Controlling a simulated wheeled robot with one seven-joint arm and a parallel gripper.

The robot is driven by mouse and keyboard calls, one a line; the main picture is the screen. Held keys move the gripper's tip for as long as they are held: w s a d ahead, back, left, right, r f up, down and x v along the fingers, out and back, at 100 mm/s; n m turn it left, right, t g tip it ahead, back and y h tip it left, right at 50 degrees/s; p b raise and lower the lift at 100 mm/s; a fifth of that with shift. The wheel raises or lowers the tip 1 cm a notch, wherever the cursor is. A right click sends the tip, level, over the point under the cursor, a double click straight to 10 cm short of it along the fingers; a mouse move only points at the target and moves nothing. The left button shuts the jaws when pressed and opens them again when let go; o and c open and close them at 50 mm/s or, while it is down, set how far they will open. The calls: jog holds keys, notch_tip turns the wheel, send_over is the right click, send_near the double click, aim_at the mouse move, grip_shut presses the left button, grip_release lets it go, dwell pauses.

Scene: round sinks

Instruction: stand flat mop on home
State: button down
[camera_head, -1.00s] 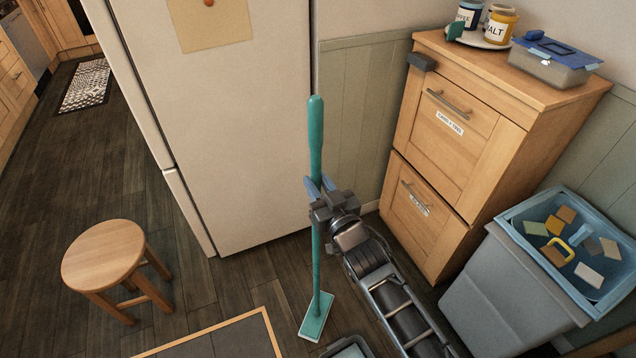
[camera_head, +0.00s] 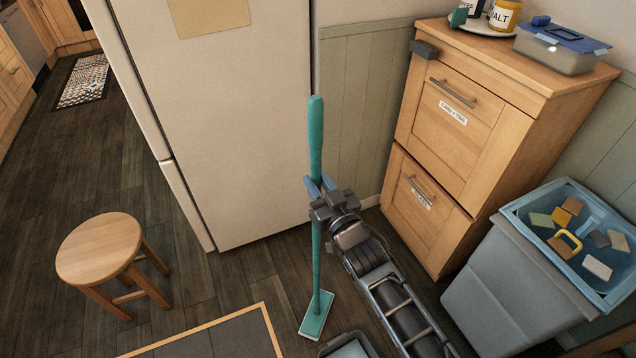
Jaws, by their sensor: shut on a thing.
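The flat mop (camera_head: 316,262) has a teal handle and a flat teal head with a pale rim. It stands nearly upright in the middle of the head view, its head low, at or just above the dark wood floor; I cannot tell if it touches. My gripper (camera_head: 318,190) is shut on the mop's handle, a little below its thicker top grip. Its bluish fingers are partly hidden behind the handle. The mop's home is not clearly identifiable; a grey tray with a pale inside (camera_head: 349,346) lies on the floor right of the mop head, cut off by the bottom edge.
A tall fridge (camera_head: 235,120) stands behind the mop. A wooden cabinet (camera_head: 460,140) is at the right, with a grey bin under a blue tray of sponges (camera_head: 520,285) before it. A round stool (camera_head: 100,250) and an edged mat (camera_head: 215,340) are at the left. Floor between is clear.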

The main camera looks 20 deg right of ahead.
jog(key=shift+f+b, duration=0.4)
dwell(0.3)
jog(key=shift+c, duration=1.7)
grip_release()
jog(key=shift+s+f, duration=0.1)
jog(key=shift+s, duration=0.05)
jog(key=shift+s+f, duration=0.15)
jog(key=shift+s, duration=2.7)
jog(key=shift+d, duration=0.1)
